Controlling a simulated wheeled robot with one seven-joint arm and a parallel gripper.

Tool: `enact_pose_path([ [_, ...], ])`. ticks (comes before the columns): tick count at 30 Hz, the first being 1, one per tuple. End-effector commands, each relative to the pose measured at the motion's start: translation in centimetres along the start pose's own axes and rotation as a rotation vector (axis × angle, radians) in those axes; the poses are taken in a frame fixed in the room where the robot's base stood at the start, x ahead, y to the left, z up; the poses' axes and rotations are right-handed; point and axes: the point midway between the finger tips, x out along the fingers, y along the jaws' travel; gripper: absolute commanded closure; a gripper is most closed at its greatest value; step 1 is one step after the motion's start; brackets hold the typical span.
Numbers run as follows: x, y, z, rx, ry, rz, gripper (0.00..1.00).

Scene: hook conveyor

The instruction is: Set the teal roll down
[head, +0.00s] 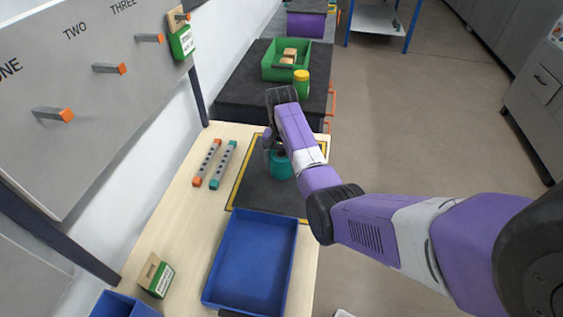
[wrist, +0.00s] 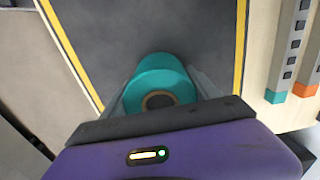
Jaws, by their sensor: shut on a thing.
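The teal roll (head: 281,166) is held by my gripper (head: 270,150) over the dark mat (head: 250,188) with a yellow border, on the light wooden table. In the wrist view the roll (wrist: 160,84) sits between the two grey fingers of my gripper (wrist: 160,100), its dark core hole facing the camera. The mat (wrist: 120,30) lies behind it. My arm covers part of the roll in the head view. I cannot tell whether the roll touches the mat or hangs just above it.
A blue tray (head: 207,298) stands in front of the mat. Orange-ended (head: 207,163) and teal-ended (head: 223,166) bars lie to its left. A green-and-white box (head: 156,276) stands at the front left. Pegs stick out of the wall board (head: 75,160). A green bin (head: 270,70) and yellow-lidded jar (head: 301,84) stand beyond.

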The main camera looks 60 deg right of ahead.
Motion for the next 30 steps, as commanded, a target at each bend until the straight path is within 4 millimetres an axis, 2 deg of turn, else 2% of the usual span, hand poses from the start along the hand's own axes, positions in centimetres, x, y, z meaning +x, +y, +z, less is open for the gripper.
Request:
enact_pose_path([
  [8, 0.4, 0.0, 0.0, 0.0, 0.0, 0.0, 0.86],
  [9, 0.3, 0.0, 0.0, -0.001, 0.0, 0.0, 0.22],
  [11, 0.3, 0.0, 0.0, -0.001, 0.0, 0.0, 0.1],
  [22, 0.0, 0.0, 0.0, 0.0, 0.001, 0.0, 0.08],
  [26, -1.0, -0.1, -0.1, -0.001, 0.003, -0.002, 0.08],
  [30, -3.5, -0.1, -0.1, -0.001, 0.005, -0.003, 0.08],
])
